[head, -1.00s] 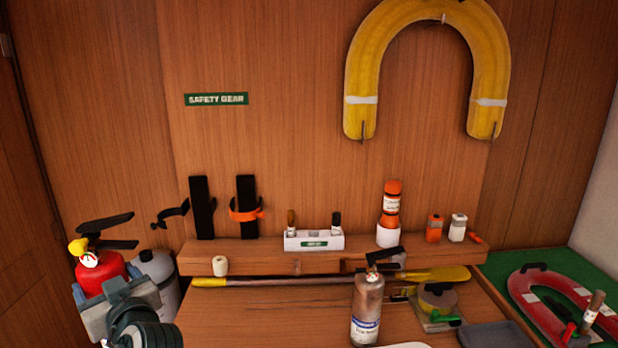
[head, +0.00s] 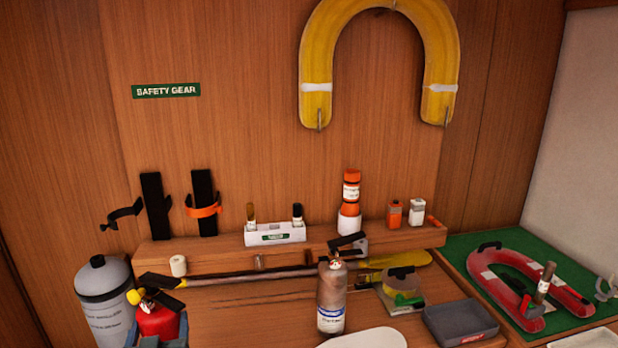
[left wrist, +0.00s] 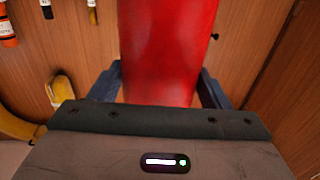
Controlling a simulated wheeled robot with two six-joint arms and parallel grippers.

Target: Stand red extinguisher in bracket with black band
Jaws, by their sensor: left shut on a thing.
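The red extinguisher (head: 158,322), with a yellow and black valve top, is at the lower left of the head view. My left gripper (head: 157,343) is shut on its body, at the picture's bottom edge. In the left wrist view the red body (left wrist: 168,50) stands between the fingers of my left gripper (left wrist: 160,88). The bracket with the black band (head: 155,205) is a black upright plate on the wall, up and left of the shelf; its black band (head: 124,213) sticks out left, open. The extinguisher is apart from it, lower in the picture. My right gripper is not in view.
A similar bracket with an orange band (head: 203,204) is just right. A grey cylinder (head: 104,300) stands left of the extinguisher.

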